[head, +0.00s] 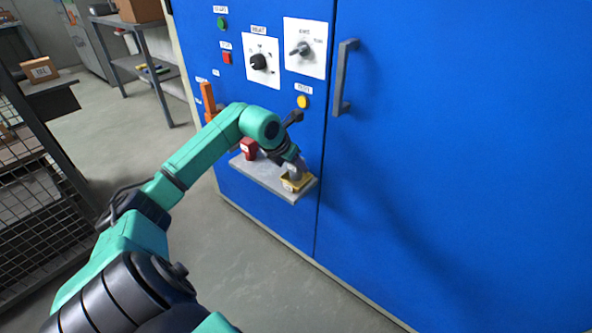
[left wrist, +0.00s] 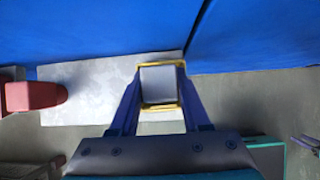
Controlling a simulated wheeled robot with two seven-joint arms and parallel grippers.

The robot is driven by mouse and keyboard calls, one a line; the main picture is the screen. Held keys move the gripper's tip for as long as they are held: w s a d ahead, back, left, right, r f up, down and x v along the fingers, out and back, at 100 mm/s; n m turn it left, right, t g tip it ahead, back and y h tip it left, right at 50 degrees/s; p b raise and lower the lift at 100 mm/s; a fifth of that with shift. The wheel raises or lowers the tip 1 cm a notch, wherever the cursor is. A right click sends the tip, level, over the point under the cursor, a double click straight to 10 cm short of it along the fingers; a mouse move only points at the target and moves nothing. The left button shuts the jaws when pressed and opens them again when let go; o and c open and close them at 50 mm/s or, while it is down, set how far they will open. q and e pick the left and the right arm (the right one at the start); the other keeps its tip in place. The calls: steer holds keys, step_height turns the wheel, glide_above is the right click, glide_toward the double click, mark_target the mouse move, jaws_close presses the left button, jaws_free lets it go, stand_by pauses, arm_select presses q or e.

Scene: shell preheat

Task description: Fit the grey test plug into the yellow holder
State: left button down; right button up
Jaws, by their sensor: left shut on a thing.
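The yellow holder (head: 297,185) sits near the right front end of a grey shelf on the blue cabinet. In the left wrist view its yellow rim (left wrist: 160,63) shows around the grey test plug (left wrist: 158,85). My left gripper (head: 291,166) is shut on the plug from above, with one finger on each side. The plug (head: 294,174) is upright at the holder's opening, and the gripper partly hides it in the head view. I cannot tell how deep it sits. My right gripper is not in view.
Above are knobs, buttons and a yellow lamp (head: 302,102). A door handle (head: 345,77) juts out at the right. A mesh cart (head: 30,190) stands at the left.

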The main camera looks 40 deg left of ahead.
arm_select(q)
steer(key=shift+f, duration=0.7)
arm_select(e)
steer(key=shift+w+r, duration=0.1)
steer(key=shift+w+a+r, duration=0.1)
arm_select(q)
steer(key=shift+f, duration=0.3)
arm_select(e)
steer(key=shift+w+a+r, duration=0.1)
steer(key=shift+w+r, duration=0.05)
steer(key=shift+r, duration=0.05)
arm_select(q)
steer(key=shift+c, duration=1.8)
jaws_free()
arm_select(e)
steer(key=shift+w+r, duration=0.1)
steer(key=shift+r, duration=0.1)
arm_select(q)
steer(key=shift+r, duration=0.15)
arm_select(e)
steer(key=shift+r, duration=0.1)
